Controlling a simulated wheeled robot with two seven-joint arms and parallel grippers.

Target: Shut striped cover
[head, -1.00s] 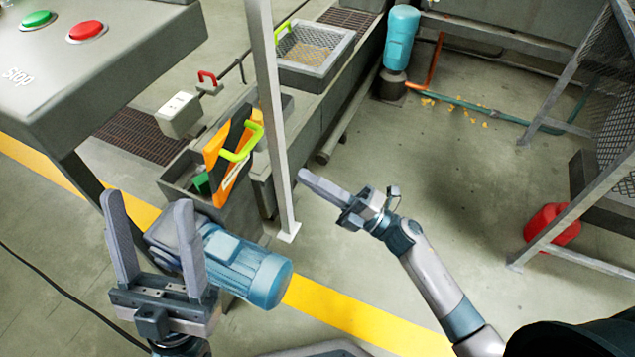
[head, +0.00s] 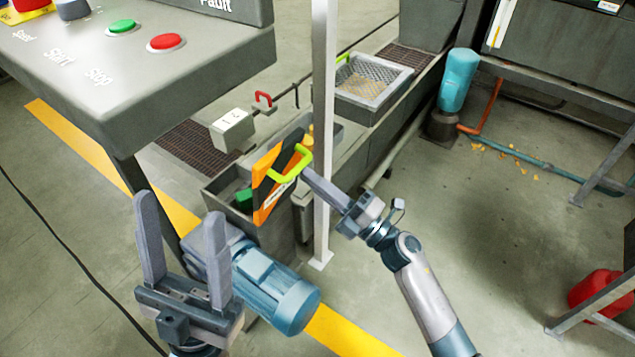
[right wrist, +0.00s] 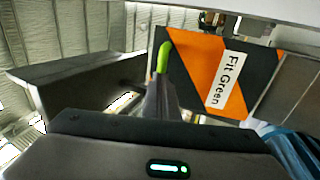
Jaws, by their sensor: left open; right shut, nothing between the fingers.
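The striped cover (head: 273,187) is orange and black with a bright green handle (head: 291,166). My left gripper (head: 177,205) is open and empty, left of the blue motor, away from the cover.
The grey post (head: 322,120) rises beside the cover, close to my right gripper. A control panel (head: 130,60) with buttons overhangs at upper left. A blue motor (head: 275,290) sits beside my left gripper. A mesh basket (head: 373,82) is behind.

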